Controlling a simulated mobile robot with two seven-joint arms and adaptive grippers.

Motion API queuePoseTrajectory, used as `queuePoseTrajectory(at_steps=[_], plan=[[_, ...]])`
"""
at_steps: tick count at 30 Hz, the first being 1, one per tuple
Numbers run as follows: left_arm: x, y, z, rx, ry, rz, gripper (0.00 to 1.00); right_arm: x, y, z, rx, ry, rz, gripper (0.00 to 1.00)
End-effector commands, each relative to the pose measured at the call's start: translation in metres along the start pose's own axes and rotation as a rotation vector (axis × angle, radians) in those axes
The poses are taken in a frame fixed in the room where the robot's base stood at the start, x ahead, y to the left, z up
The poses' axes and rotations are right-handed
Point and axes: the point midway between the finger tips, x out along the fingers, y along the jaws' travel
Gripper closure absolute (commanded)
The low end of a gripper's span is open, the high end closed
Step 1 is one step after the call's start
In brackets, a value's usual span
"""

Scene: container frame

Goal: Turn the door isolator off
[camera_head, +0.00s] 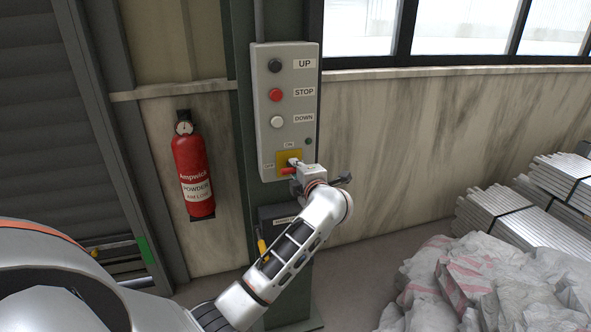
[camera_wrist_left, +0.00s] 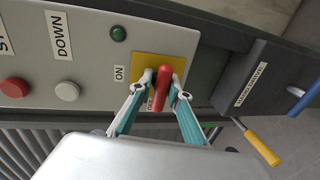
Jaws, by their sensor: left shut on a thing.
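The door isolator is a red handle (camera_head: 287,171) on a yellow plate (camera_head: 283,156), low on a grey control box (camera_head: 264,110). An ON label (camera_head: 289,146) sits above the plate, and a smaller label (camera_head: 268,165) sits to its left. The handle's red end points left, toward that label. In the left wrist view the red handle (camera_wrist_left: 162,92) stands between the two fingertips of my left gripper (camera_wrist_left: 162,79), which is shut on it. The fingers hide part of the yellow plate (camera_wrist_left: 186,66) and the label by it. My right gripper is not in view.
UP, STOP and DOWN buttons (camera_head: 276,95) and a small green lamp (camera_head: 308,141) are on the box. A dark box with a yellow-handled lever (camera_wrist_left: 262,148) stands below. A fire extinguisher (camera_head: 193,172) hangs left. Wrapped bundles (camera_head: 500,285) lie on the right.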

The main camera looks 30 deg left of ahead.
Motion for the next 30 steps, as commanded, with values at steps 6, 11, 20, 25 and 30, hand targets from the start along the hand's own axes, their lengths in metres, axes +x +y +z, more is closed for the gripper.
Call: queuePoseTrajectory(at_steps=[6, 11, 20, 25, 30], plan=[[0.0, -0.002, 0.0, 0.0, 0.0, -0.004, 1.0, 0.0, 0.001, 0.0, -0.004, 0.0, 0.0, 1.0], [0.0, -0.001, 0.0, -0.001, 0.0, -0.003, 0.66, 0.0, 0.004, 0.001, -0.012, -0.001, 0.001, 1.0], [-0.001, 0.0, 0.0, -0.002, -0.001, -0.001, 0.66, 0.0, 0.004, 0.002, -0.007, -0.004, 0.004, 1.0], [-0.016, -0.001, 0.001, -0.002, -0.003, -0.002, 0.66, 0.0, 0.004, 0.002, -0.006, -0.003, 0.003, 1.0], [-0.049, -0.002, 0.001, -0.004, -0.004, -0.004, 0.66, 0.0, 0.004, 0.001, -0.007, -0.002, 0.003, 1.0]])
